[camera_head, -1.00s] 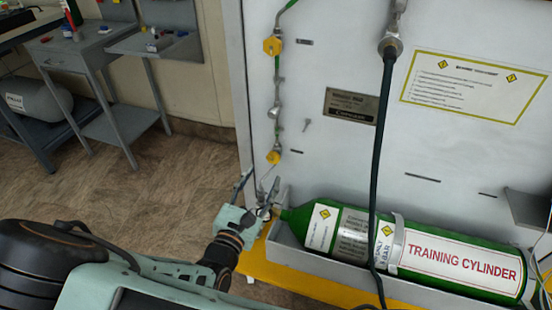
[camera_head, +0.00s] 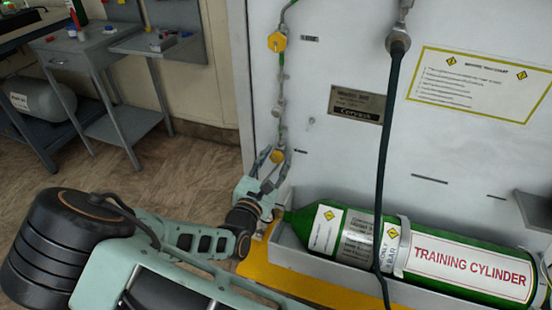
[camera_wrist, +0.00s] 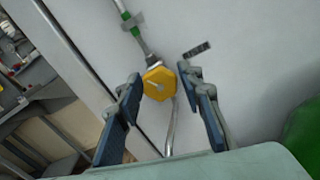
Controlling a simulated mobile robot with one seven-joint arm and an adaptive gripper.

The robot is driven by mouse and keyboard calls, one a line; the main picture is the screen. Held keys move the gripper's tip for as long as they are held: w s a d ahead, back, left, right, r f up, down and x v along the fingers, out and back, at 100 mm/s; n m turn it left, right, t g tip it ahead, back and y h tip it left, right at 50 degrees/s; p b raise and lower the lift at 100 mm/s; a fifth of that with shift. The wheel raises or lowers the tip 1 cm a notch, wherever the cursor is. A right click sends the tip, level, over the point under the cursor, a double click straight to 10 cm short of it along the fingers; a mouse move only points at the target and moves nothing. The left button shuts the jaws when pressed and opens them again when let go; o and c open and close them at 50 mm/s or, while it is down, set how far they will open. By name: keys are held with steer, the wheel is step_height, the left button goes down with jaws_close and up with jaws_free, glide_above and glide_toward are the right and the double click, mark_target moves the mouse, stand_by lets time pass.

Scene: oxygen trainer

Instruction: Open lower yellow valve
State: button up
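The lower yellow valve (camera_head: 277,157) is a small yellow knob on the pipe along the left edge of the white panel. In the wrist view the valve (camera_wrist: 159,83) is a faceted knob in the middle, between my fingers. My gripper (camera_head: 272,160) is open, with its fingertips on either side of the valve. The upper yellow valve (camera_head: 277,42) is higher on the same pipe.
The green training cylinder (camera_head: 470,267) lies in a grey tray (camera_head: 288,246) at the right, close to my wrist. A dark hose (camera_head: 384,170) hangs in front of the panel (camera_head: 330,150). A grey side table (camera_head: 80,45) stands at the far left, with bare floor between.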

steer(key=c, duration=0.7)
steer(key=shift+r+n+p, duration=0.25)
steer(key=shift+n+p, duration=0.15)
steer(key=shift+p, duration=0.5)
steer(key=shift+c, duration=0.2)
steer(key=shift+r+n+p, duration=0.1)
steer(key=shift+n+p, duration=0.6)
steer(key=shift+p, duration=0.4)
steer(key=shift+n+p, duration=1)
steer(key=shift+p, duration=0.2)
steer(key=shift+f+n, duration=0.3)
steer(key=shift+f, duration=0.05)
steer(key=o, duration=1.2)
steer(key=shift+c, duration=0.2)
